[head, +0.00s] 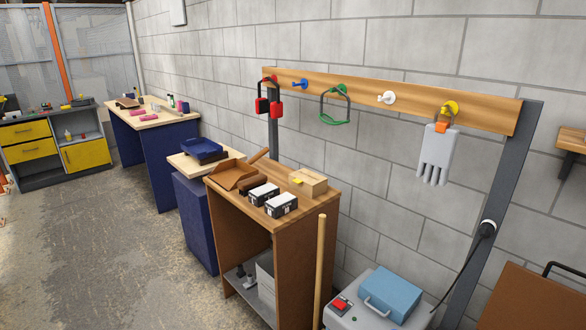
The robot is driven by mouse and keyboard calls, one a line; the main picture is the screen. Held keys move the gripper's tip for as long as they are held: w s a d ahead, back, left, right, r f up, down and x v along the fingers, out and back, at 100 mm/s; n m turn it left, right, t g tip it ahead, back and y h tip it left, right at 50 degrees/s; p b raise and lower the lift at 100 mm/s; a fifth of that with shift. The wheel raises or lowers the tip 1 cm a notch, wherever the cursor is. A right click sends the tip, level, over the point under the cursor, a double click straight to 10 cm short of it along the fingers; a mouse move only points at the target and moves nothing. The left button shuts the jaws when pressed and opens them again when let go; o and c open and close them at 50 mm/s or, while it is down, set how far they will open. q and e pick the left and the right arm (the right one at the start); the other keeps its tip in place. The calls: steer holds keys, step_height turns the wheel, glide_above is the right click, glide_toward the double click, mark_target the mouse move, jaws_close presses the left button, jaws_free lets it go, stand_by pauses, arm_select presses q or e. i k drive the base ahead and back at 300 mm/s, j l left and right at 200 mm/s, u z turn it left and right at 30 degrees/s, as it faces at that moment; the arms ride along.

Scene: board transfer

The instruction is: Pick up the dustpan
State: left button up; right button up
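A brown dustpan (227,177) with a light wooden handle lies on the top of a wooden cabinet (283,205), at its back left part. Its handle points up and to the right, toward the wall. Neither of my grippers shows in the head view.
Black-and-white boxes (281,205) and a tan box (308,182) share the cabinet top. A blue tray-like item (202,150) sits on the lower stand to the left. A wooden pole (319,270) stands at the cabinet's right. The concrete floor (110,260) at left is clear.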

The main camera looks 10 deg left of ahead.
mark_target(226, 174)
steer(key=i+j+z, duration=0.1)
steer(key=j+z, duration=0.25)
steer(key=i+j+z, duration=0.1)
steer(key=z, duration=0.25)
steer(key=j+z, duration=0.8)
steer(key=j, duration=0.55)
steer(key=k+j+z, duration=0.1)
steer(key=j, duration=0.95)
steer(key=k+z, duration=0.05)
